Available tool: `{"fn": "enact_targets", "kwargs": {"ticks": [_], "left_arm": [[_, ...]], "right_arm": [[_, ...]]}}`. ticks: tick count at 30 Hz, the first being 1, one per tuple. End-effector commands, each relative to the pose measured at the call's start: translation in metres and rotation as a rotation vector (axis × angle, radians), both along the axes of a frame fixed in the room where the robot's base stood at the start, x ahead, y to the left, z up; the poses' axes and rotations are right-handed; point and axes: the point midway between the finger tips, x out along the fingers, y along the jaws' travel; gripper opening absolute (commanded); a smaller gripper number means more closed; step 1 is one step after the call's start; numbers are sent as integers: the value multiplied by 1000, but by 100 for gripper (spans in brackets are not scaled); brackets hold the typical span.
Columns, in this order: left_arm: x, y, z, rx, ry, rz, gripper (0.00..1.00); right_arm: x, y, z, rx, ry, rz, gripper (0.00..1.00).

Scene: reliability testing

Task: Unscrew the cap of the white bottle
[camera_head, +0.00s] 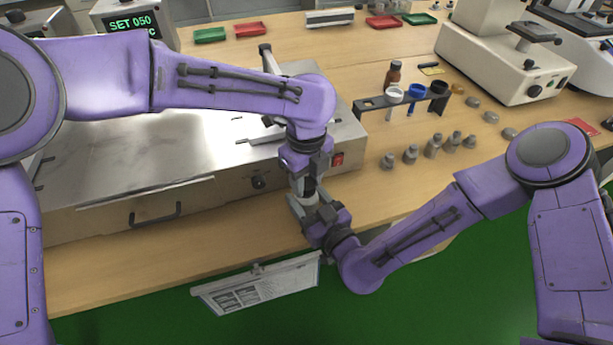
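My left gripper (304,184) points down in front of the metal bench unit, near the table's front edge. My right gripper (303,203) comes in from the right just below it, and the two grippers meet or nearly meet. A small grey-white and dark patch shows between them. I cannot tell whether it is the white bottle, its cap or gripper fingers. The fingers overlap and are too small to show whether either gripper is open or shut. No white bottle shows clearly elsewhere.
The large metal unit (130,160) fills the bench's left side. A dark rack (370,104) with white, blue and black rings stands right of it, beside a brown bottle (392,76). Several small grey weights (433,147) stand in front. A clipboard-like sheet (258,287) hangs at the front edge.

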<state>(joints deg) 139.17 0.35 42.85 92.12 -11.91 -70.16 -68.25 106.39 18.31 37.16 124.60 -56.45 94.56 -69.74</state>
Motion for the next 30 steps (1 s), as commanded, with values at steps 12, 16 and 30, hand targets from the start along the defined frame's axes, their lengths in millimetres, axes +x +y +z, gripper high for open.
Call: {"fn": "enact_targets", "kwargs": {"ticks": [12,16,30], "left_arm": [[0,0,1,5,-6,403,2],[0,0,1,4,-8,929,2],[0,-1,1,-1,1,1749,2]], "right_arm": [[0,0,0,-1,1,0,0],[0,0,-1,-1,1,-1,0],[0,0,0,-1,1,-1,0]]}}
